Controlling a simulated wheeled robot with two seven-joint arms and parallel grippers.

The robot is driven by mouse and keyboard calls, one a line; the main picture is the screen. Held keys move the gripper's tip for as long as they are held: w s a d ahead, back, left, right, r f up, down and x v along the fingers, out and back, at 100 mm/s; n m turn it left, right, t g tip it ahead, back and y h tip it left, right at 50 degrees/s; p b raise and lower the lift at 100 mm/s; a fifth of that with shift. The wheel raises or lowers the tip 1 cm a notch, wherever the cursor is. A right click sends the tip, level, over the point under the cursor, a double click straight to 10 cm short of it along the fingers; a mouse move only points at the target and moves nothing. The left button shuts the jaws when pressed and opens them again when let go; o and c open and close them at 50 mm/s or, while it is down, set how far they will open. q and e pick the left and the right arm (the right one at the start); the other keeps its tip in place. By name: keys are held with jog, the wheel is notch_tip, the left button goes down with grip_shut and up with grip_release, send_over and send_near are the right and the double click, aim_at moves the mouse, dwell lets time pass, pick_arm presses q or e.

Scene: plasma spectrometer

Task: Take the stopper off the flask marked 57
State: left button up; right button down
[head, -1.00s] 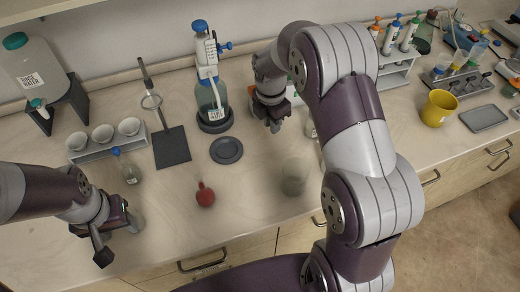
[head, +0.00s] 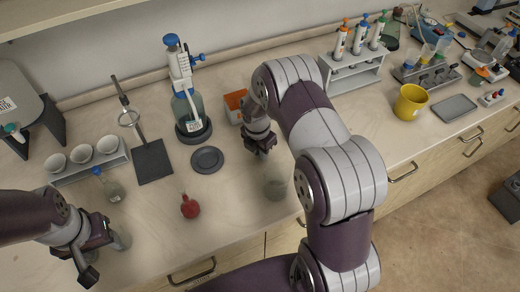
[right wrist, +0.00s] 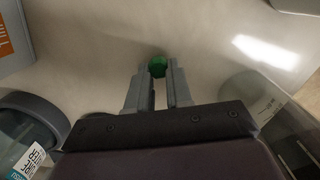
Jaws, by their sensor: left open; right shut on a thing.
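My right gripper (head: 262,152) is shut on a small green stopper (right wrist: 157,66), held between its fingertips in the right wrist view. In the head view it hangs over the bench, right of the dark round dish. No flask shows under the stopper. A labelled clear glass vessel (right wrist: 252,98) stands to the right in the right wrist view; I cannot read its mark. My left gripper (head: 102,256) is open at the bench's left front, beside a clear glass vessel (head: 122,238) partly hidden by it. A blue-stoppered flask (head: 113,190) and a red flask (head: 189,208) stand nearby. No 57 is legible.
A dispenser bottle (head: 188,108), a dark round dish (head: 207,160) and an orange box (head: 235,104) lie behind and left of my right gripper. A clear glass vessel (head: 276,187) stands in front. A pipette rack (head: 352,75) and yellow beaker (head: 410,102) are at right.

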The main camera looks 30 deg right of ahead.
jog(key=shift+f, duration=0.2)
jog(key=c, duration=1)
grip_release()
jog(key=shift+c, duration=0.2)
jog(key=shift+r, duration=0.1)
jog(key=shift+r, duration=0.25)
notch_tip(320, 180, up, 11)
jog(key=a+b, duration=0.1)
jog(key=b, duration=0.1)
jog(key=s+a+r+m, duration=0.1)
jog(key=s+a+m, duration=0.2)
jog(key=s+m, duration=0.6)
jog(key=s+a+r+m+y, duration=0.1)
jog(key=s+a+m, duration=0.2)
jog(key=s+m, duration=0.5)
jog(key=m, duration=0.5)
jog(key=shift+s+a+r+m+t, duration=0.15)
jog(key=shift+s+m+t, duration=0.15)
jog(key=shift+s+t, duration=0.1)
